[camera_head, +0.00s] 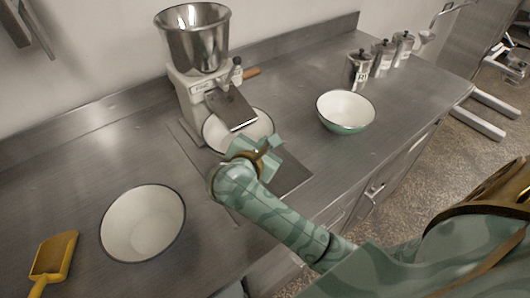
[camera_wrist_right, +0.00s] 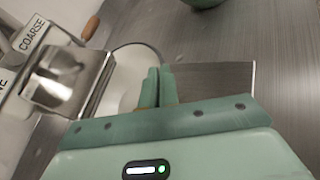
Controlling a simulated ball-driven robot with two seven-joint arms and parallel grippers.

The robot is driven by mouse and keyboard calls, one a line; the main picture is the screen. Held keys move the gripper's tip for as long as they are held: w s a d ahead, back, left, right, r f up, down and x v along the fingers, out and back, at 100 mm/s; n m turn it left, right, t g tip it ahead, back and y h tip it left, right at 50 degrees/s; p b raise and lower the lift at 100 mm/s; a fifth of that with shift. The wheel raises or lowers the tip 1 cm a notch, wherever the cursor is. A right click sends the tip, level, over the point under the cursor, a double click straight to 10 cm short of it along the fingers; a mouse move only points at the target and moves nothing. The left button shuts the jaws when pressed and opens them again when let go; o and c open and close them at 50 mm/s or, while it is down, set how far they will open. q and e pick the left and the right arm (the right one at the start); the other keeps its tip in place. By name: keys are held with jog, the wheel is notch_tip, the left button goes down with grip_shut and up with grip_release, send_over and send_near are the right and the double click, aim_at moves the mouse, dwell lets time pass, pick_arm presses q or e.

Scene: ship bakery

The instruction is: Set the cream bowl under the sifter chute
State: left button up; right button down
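The cream bowl (camera_head: 262,127) with a dark rim stands below the sifter chute (camera_head: 231,107), which covers part of it. The sifter (camera_head: 190,88) has a steel hopper (camera_head: 195,40) on top. My right gripper (camera_head: 258,156) is at the bowl's near rim. In the right wrist view, its fingers (camera_wrist_right: 158,78) are close together with the rim of the cream bowl (camera_wrist_right: 126,72) running between them. The chute (camera_wrist_right: 68,78) hangs over the bowl's left side there. My left gripper is not in view.
A white bowl with a dark rim (camera_head: 143,224) stands at the front left, near a yellow scoop (camera_head: 54,257). A green-sided bowl (camera_head: 345,112) stands to the right. Several steel canisters (camera_head: 360,69) line the back right. The counter between the left bowl and sifter is clear.

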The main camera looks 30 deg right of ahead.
jog(key=shift+f, duration=1.7)
jog(key=shift+f+b, duration=0.15)
jog(key=shift+b, duration=0.25)
jog(key=c, duration=2.1)
grip_release()
jog(key=shift+f, duration=0.1)
jog(key=o, duration=0.5)
jog(key=shift+c, duration=0.2)
